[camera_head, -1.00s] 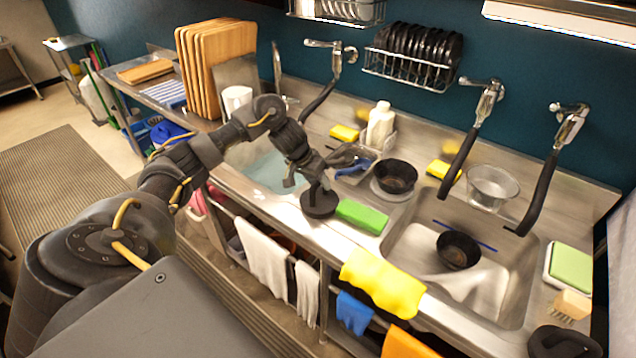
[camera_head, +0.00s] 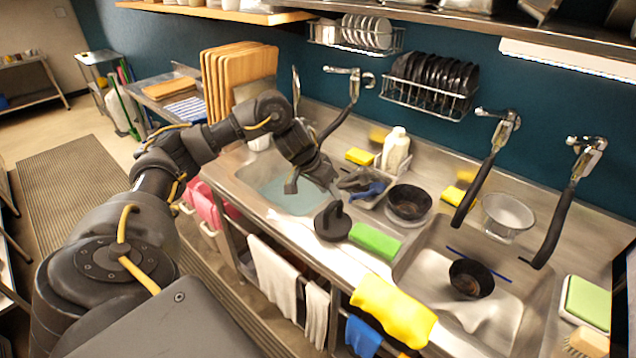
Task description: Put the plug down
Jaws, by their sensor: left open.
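The plug (camera_head: 332,222) is a dark round disc with an upright handle. It sits on the steel counter at the front edge of the divider between the two sinks, just left of a green sponge (camera_head: 375,241). My left gripper (camera_head: 312,184) is open and empty, above and slightly left of the plug, over the edge of the left sink (camera_head: 262,180). A gap shows between its fingers and the plug's handle. My right gripper is not in view.
The left sink holds water. Behind the plug are a blue-handled tool (camera_head: 366,190), a black bowl (camera_head: 409,202) and a white bottle (camera_head: 395,150). The right sink (camera_head: 420,265) holds another black bowl (camera_head: 471,279). A yellow cloth (camera_head: 393,308) hangs over the front edge.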

